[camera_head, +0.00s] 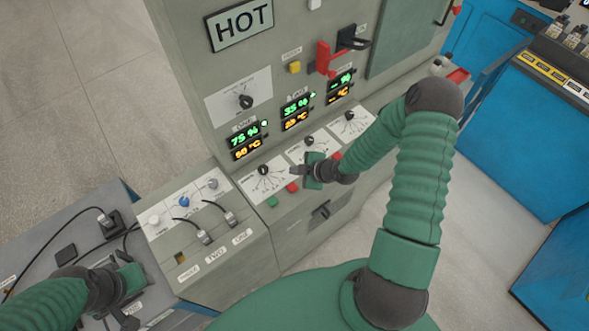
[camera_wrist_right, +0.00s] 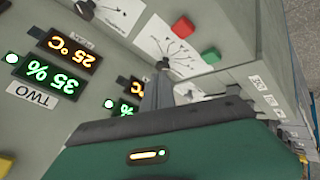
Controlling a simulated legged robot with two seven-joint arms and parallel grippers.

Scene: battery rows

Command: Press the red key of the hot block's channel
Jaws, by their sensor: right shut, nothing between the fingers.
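A grey cabinet bears a HOT sign (camera_head: 240,25). Its left display (camera_head: 246,138) reads 75 % and an orange temperature that looks like 60 °C; the middle display (camera_head: 295,110) reads 35 % and 25 °C. The right display (camera_head: 340,85) is hard to read. Below the left dial (camera_head: 263,171) sit a green key (camera_head: 272,202) and a red key (camera_head: 292,187); both also show in the right wrist view, red (camera_wrist_right: 183,27) and green (camera_wrist_right: 210,54). My right gripper (camera_head: 296,170) is shut and empty, just above that red key, apparently apart. My left gripper (camera_head: 128,312) is low at the left, its fingers unclear.
Another red key (camera_head: 337,156) lies partly behind my right arm. A red lever (camera_head: 323,58) and yellow button (camera_head: 294,67) stick out above the displays. A side panel (camera_head: 205,215) has knobs and cables. Blue cabinets (camera_head: 540,130) stand right; floor between is clear.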

